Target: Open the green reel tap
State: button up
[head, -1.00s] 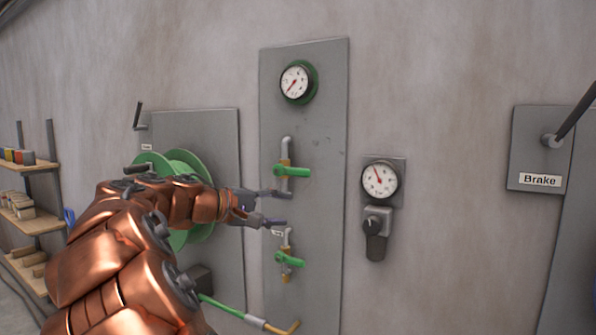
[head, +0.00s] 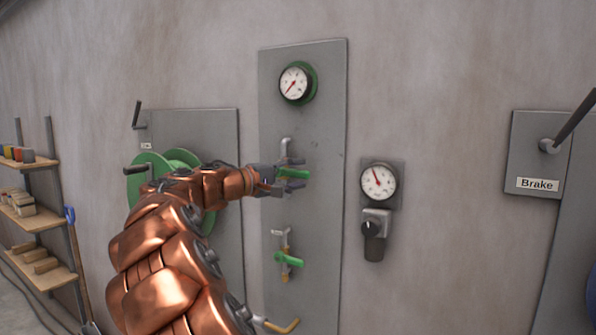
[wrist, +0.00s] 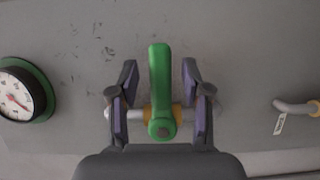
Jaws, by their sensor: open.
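A tap with a green lever handle (head: 293,173) sits on a vertical pipe on the tall grey panel. The lever points right in the head view, across the pipe. My gripper (head: 291,175) is open at this tap, one finger above the lever and one below. In the wrist view the green lever (wrist: 160,85) stands between the two open fingers of my gripper (wrist: 159,78), with gaps on both sides. No readable label shows which is the reel tap.
A green-rimmed gauge (head: 294,83) is above on the panel (head: 325,130). A green reel (head: 150,172) is behind my arm. A Brake lever (head: 567,122) is at far right.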

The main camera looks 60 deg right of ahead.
jog(key=shift+s+d, duration=0.2)
jog(key=shift+d, duration=0.25)
grip_shut()
dwell(0.4)
